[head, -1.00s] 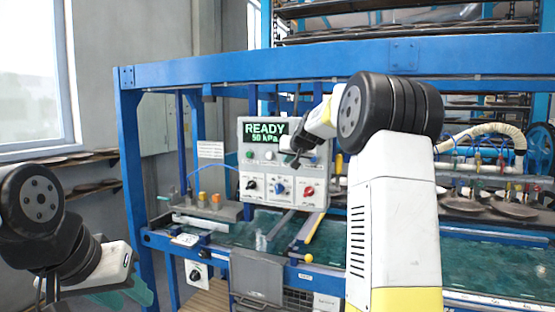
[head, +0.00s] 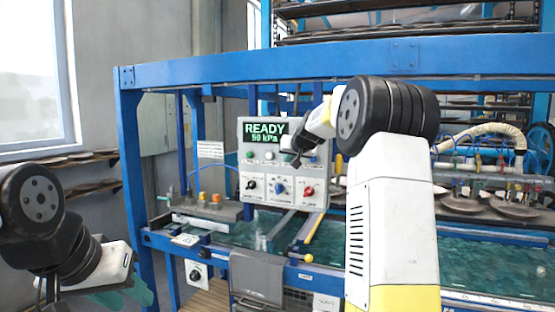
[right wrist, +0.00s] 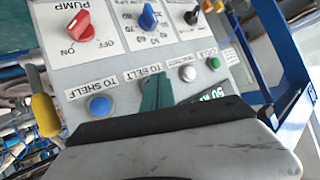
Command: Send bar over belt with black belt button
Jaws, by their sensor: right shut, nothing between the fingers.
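The control panel (head: 241,163) faces me in the head view, with READY 50 kPa on its display. My right gripper (head: 296,162) is at its row of buttons. In the right wrist view the panel (right wrist: 120,75) is upside down. My right gripper's teal fingers (right wrist: 156,94) are shut and empty over the spot by the TO BELT label (right wrist: 141,77). They hide the black belt button, so contact cannot be told. The suction bar (head: 480,172) with hoses stands at the right, above brown plates. My left gripper (head: 128,293) is low at the left, away from the panel.
The blue TO SHELF button (right wrist: 99,106) and the white button (right wrist: 187,73) flank my right fingers. A yellow-ended lever (head: 310,236) stands below the panel. The green belt (head: 490,262) runs to the right. A blue frame beam (head: 230,67) crosses above.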

